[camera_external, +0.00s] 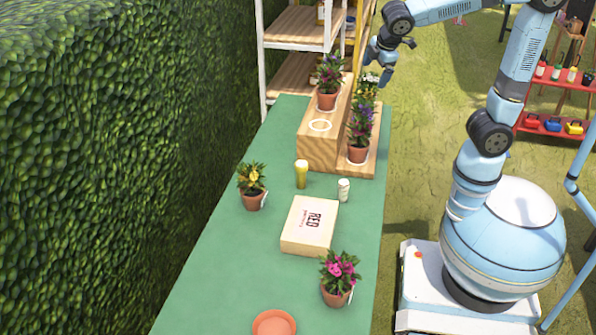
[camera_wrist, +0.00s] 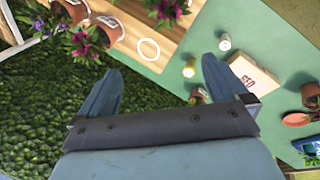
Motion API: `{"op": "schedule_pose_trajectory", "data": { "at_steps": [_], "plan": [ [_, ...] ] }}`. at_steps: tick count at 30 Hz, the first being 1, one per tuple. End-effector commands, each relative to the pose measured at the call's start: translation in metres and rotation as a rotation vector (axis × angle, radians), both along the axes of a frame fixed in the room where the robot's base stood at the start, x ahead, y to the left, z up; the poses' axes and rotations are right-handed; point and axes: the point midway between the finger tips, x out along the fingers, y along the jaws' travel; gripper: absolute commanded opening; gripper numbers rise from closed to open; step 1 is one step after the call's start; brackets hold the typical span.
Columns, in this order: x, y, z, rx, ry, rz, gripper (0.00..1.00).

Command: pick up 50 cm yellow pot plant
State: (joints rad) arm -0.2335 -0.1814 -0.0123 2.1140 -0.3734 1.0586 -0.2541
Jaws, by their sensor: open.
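A yellow-flowered plant in a terracotta pot (camera_external: 252,190) stands upright at the left edge of the green table, with a small pale tag on it. In the wrist view a small potted plant (camera_wrist: 198,95) shows beside the right finger, mostly hidden; it appears to be the same one. Another plant with pale yellow flowers (camera_external: 367,82) stands at the far end of the wooden stand, partly hidden. My gripper (camera_external: 379,66) is raised above the far right side of the table, far from the left-edge plant. Its fingers (camera_wrist: 157,86) are apart with nothing between them.
A stepped wooden stand (camera_external: 316,150) holds purple-flowered plants. A yellow glass (camera_external: 301,174), a white can (camera_external: 343,189) and a RED box (camera_external: 308,243) stand mid-table. A pink-flowered plant (camera_external: 339,277) and an empty saucer (camera_external: 274,323) are nearer. A hedge (camera_external: 110,150) borders the left.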

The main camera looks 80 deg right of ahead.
Motion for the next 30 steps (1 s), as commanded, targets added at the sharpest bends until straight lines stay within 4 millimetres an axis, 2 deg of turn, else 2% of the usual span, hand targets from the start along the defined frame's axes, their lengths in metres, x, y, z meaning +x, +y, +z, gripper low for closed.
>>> {"op": "schedule_pose_trajectory", "data": {
  "at_steps": [3, 14, 23, 30],
  "plan": [
    [0.033, 0.014, -0.009, -0.075, 0.049, 0.082, 1.00],
    [0.123, 0.064, -0.046, -0.307, 0.182, 0.324, 1.00],
    [0.189, 0.120, -0.095, -0.510, 0.287, 0.522, 1.00],
    [0.233, 0.172, -0.144, -0.679, 0.365, 0.675, 1.00]
  ]
}}
